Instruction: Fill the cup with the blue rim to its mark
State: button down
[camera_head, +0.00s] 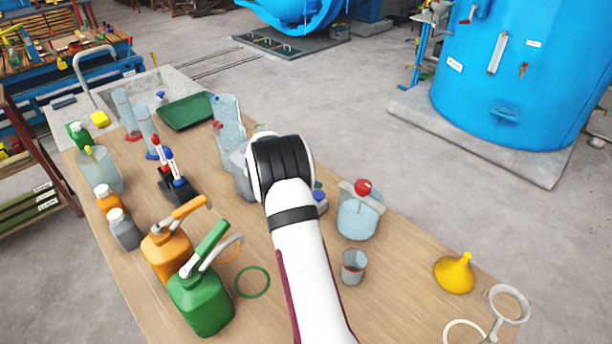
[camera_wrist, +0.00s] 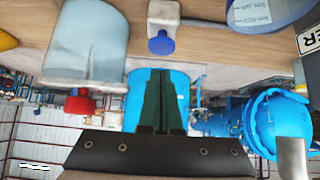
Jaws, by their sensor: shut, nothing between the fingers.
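My gripper (camera_wrist: 163,78) shows in the wrist view with its dark fingers together and nothing between them. In the head view my own arm hides the fingers. I cannot make out a cup with a blue rim in either view. A small clear cup (camera_head: 353,268) with a reddish rim stands on the table right of my arm. A clear jug (camera_head: 358,220) with a red knob stands behind it; in the wrist view a clear vessel (camera_wrist: 88,40) with a red knob appears upside down, left of my fingers. A small pale block with a blue knob (camera_wrist: 161,43) is beyond the fingertips.
The wooden table (camera_head: 400,290) carries a yellow funnel (camera_head: 455,273) at right. An orange can (camera_head: 167,250), a green can (camera_head: 202,302), bottles and tall cylinders stand at left. A green tray (camera_head: 187,112) and a sink are at the back.

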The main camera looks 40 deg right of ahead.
jog(key=shift+f, duration=1.2)
notch_tip(320, 180, down, 2)
jog(key=shift+f, duration=0.25)
jog(key=shift+s+a+f, duration=0.1)
jog(key=shift+s, duration=0.15)
dwell(0.7)
dwell(1.1)
jog(key=r, duration=0.5)
jog(key=shift+w+r, duration=0.2)
jog(key=shift+w, duration=0.15)
jog(key=v, duration=0.9)
jog(key=shift+a+r, duration=0.2)
jog(key=shift+r, duration=0.05)
jog(key=shift+w, duration=0.1)
